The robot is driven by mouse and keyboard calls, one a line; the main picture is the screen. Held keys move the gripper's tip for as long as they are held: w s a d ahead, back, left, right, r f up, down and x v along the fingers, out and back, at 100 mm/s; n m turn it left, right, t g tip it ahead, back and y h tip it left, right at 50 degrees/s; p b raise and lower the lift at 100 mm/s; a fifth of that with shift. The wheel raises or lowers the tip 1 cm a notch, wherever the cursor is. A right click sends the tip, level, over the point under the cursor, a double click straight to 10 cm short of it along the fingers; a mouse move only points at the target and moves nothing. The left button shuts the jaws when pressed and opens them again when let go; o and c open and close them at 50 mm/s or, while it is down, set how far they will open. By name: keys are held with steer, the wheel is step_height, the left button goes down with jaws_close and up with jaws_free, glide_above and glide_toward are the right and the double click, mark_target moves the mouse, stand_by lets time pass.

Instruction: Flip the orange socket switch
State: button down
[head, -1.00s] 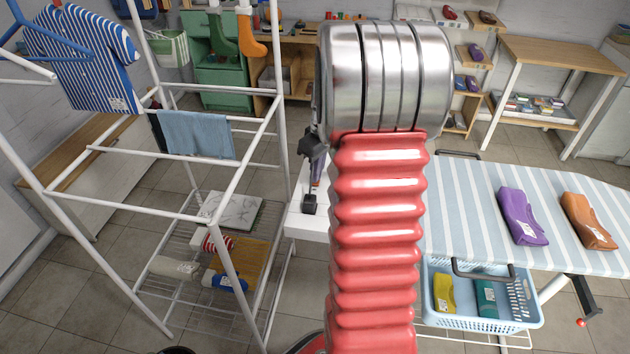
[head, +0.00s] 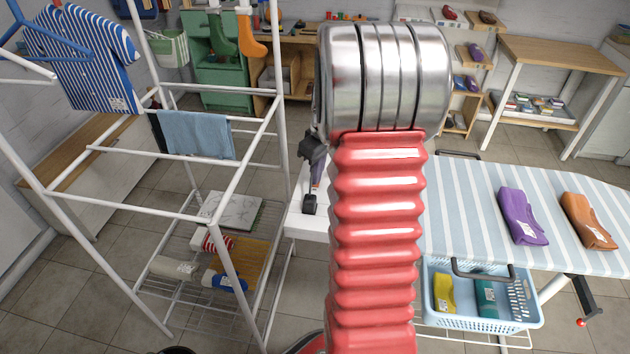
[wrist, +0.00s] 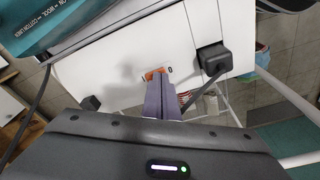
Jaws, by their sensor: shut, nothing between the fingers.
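The orange socket switch (wrist: 154,73) is on a white panel near the middle of the wrist view. It is partly hidden behind my fingertips. My gripper (wrist: 161,80) is shut and empty, its grey-purple fingers right at the switch. I cannot tell whether they touch it or which way the switch is tipped. In the head view my arm hides most of this spot. A sliver of my gripper (head: 317,172) shows there, over the white surface (head: 300,226).
A black plug (wrist: 213,58) with a cable is beside the switch on the right. A teal iron (wrist: 60,25) fills the upper left of the wrist view. A white drying rack (head: 240,150) stands left, a striped ironing board (head: 465,205) right.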

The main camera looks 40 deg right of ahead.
step_height(320, 180, up, 7)
stand_by(1.0)
steer(key=shift+f, duration=0.1)
stand_by(0.5)
steer(key=s+f+m, duration=0.1)
steer(key=a+m, duration=0.1)
steer(key=shift+s+f+m, duration=0.35)
steer(key=shift+m, duration=0.05)
steer(key=s+a+r+t, duration=0.1)
steer(key=s+a+r, duration=0.2)
steer(key=a, duration=0.7)
steer(key=s+a+r+t, duration=0.1)
steer(key=s+a+r, duration=0.3)
steer(key=a, duration=0.6)
steer(key=s+a+r+n+t, duration=0.1)
steer(key=s+a+r, duration=0.2)
steer(key=s+a, duration=0.4)
steer(key=a, duration=0.4)
steer(key=shift+s+r+t, duration=0.2)
steer(key=shift+r+t, duration=0.15)
steer(key=shift+t, duration=0.05)
